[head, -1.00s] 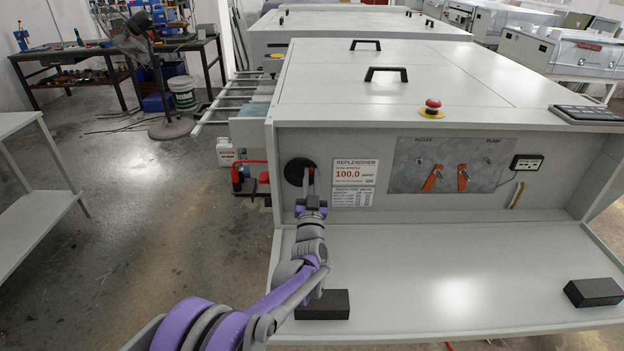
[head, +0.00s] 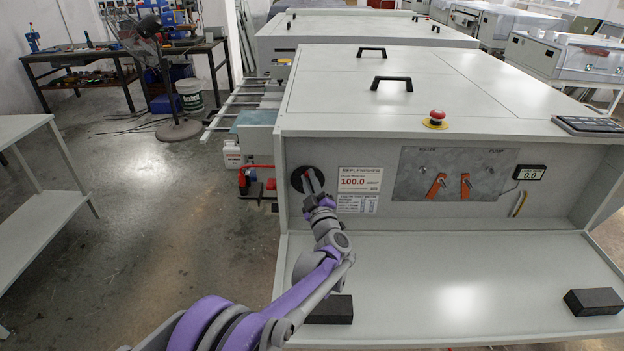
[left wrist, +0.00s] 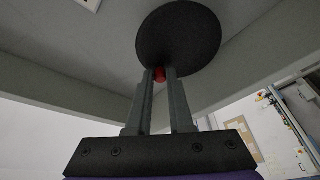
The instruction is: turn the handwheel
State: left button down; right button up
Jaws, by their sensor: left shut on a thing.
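The handwheel (head: 297,179) is a black disc on the machine's front panel, left of the white REPLENISHER sign. It also shows in the left wrist view (left wrist: 180,38), where a small red knob (left wrist: 160,74) stands out near its lower edge. My left gripper (left wrist: 160,82) is shut on the red knob, with one finger on each side of it. In the head view my left gripper (head: 312,182) covers the right part of the disc and hides the knob. My right gripper is in neither view.
Two orange-handled levers (head: 435,186) and a small display (head: 530,173) are on the panel to the right. A red emergency button (head: 437,116) sits on top. Black blocks (head: 594,301) lie on the lower shelf (head: 460,270). A white table (head: 45,215) stands at the left.

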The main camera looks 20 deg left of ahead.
pick_arm(q)
jog(key=shift+s+a+n+g+p, duration=0.1)
jog(key=shift+a+n+g+p, duration=0.2)
jog(key=shift+n, duration=0.7)
jog(key=shift+s+a+n+g+p, duration=0.1)
jog(key=shift+a+n+g, duration=0.3)
jog(key=shift+n, duration=0.6)
jog(key=shift+d, duration=0.15)
jog(key=c, duration=0.8)
grip_release()
jog(key=v, duration=1)
jog(key=shift+s+d, duration=0.3)
